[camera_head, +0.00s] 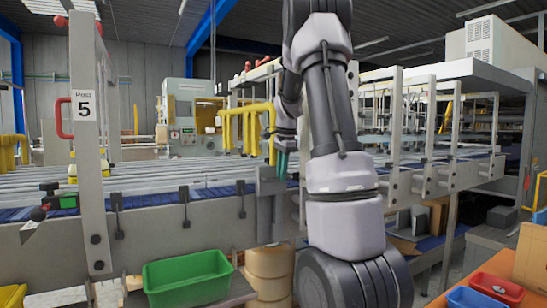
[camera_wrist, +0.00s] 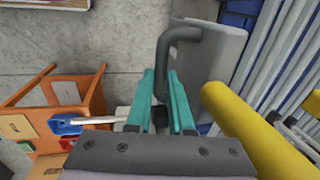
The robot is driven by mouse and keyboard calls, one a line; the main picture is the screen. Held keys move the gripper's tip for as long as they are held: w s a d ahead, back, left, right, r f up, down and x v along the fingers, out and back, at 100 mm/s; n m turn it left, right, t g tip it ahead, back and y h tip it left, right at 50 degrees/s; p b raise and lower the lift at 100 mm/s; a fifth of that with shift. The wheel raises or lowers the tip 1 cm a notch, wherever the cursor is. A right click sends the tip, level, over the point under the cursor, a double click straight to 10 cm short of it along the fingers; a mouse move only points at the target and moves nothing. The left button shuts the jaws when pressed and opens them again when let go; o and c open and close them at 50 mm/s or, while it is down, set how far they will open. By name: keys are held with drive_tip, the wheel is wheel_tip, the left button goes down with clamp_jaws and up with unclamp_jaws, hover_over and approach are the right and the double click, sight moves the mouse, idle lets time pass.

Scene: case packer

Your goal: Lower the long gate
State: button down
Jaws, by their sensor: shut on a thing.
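My gripper (camera_head: 281,165) is at the right of the conveyor front, mostly beside my arm in the head view. Its teal fingers also show in the wrist view (camera_wrist: 162,76). They are closed around the lower end of a dark bent handle (camera_wrist: 182,34). The handle bends at the top toward a light grey plate (camera_wrist: 222,62). A grey plate (camera_head: 267,205) stands below my gripper in the head view. I cannot tell from these frames which part is the long gate, or how far it is raised. My arm hides part of this area.
A yellow rail (camera_wrist: 250,125) runs close to the right of my gripper. Post 5 (camera_head: 85,130) with a red handle (camera_head: 64,118) stands at the left. Conveyor rollers (camera_head: 150,174) lie behind.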

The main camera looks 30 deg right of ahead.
wheel_tip(320, 180, down, 12)
drive_tip(key=shift+r, duration=0.2)
drive_tip(key=shift+s, duration=0.1)
drive_tip(key=c, duration=0.8)
unclamp_jaws()
drive_tip(key=shift+f, duration=0.1)
drive_tip(key=shift+r, duration=0.2)
wheel_tip(320, 180, up, 10)
drive_tip(key=s, duration=0.2)
drive_tip(key=shift+r, duration=0.2)
